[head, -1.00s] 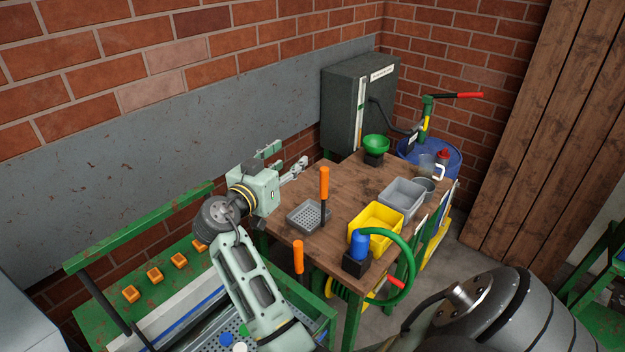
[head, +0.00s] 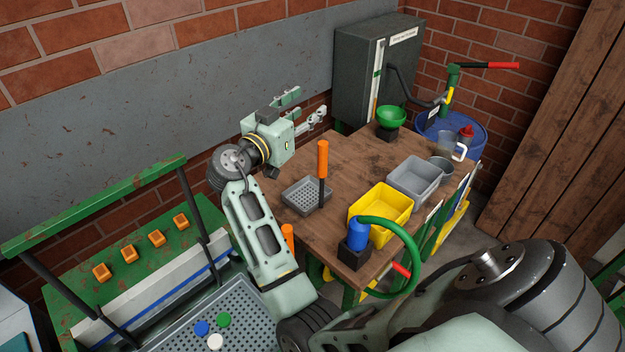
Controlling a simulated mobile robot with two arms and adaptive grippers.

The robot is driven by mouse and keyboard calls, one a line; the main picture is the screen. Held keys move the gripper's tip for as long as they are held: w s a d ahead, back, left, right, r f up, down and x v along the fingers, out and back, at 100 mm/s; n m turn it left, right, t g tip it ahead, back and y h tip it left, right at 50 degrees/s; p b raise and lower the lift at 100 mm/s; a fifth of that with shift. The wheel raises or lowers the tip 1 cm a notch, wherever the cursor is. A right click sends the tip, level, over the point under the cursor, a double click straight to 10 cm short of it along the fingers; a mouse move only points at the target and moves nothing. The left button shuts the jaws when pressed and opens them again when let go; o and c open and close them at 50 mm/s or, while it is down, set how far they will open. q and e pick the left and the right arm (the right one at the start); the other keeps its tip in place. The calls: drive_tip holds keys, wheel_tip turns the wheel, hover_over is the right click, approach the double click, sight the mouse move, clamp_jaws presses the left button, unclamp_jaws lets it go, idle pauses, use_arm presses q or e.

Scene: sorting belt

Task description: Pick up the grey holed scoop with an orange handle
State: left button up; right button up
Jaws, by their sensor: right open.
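The grey holed scoop (head: 303,194) lies on the near left part of the wooden table (head: 345,155). Its orange handle (head: 322,158) stands upright on a dark stem at the scoop's right side. My right gripper (head: 308,106) is open and empty. In the picture it is above and a little left of the orange handle, apart from it, with its fingers pointing right. My left gripper is not in view.
A yellow bin (head: 381,212), a grey bin (head: 414,179), a blue-topped bottle (head: 357,236) with a green hose and a green funnel (head: 391,117) share the table. Another orange handle (head: 288,236) is partly behind my arm. A perforated belt (head: 240,305) is at lower left.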

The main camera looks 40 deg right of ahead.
drive_tip(key=b, duration=1.5)
approach(320, 151)
drive_tip(key=x, duration=0.4)
drive_tip(key=p+x, duration=0.3)
drive_tip(key=x, duration=0.4)
drive_tip(key=shift+d+p, duration=0.1)
drive_tip(key=shift+p, duration=0.25)
drive_tip(key=shift+d+f, duration=0.1)
drive_tip(key=shift+d, duration=0.05)
clamp_jaws()
